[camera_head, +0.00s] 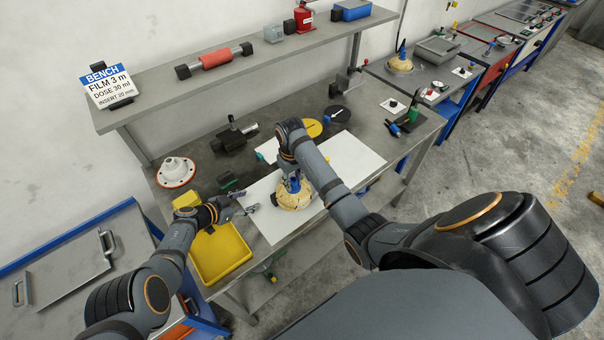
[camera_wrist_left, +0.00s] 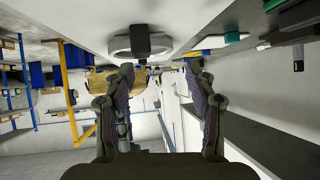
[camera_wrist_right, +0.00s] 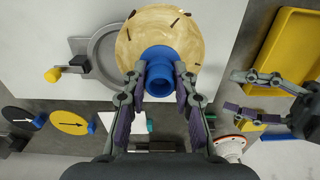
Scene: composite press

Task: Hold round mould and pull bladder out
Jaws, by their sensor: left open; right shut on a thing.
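The bladder (camera_head: 295,200) is a tan dome with a blue neck, above the white sheet in the head view. The right wrist view shows its tan, brown-marked face (camera_wrist_right: 150,30) and blue neck (camera_wrist_right: 159,72). My right gripper (camera_wrist_right: 157,80) is shut on the neck from above. The round mould (camera_wrist_right: 86,52) is a grey ring with a black block and yellow knob, partly hidden behind the bladder. It also shows in the left wrist view (camera_wrist_left: 118,46). I cannot tell how far the bladder is clear of it. My left gripper (camera_head: 246,201) is open and empty, left of the mould.
A yellow tray (camera_head: 222,254) lies at the bench's front left, near my left arm. A white flanged part (camera_head: 176,170) stands at the back left. Yellow (camera_head: 312,128) and black (camera_head: 337,114) discs lie behind. The white sheet (camera_head: 345,150) has free room at right.

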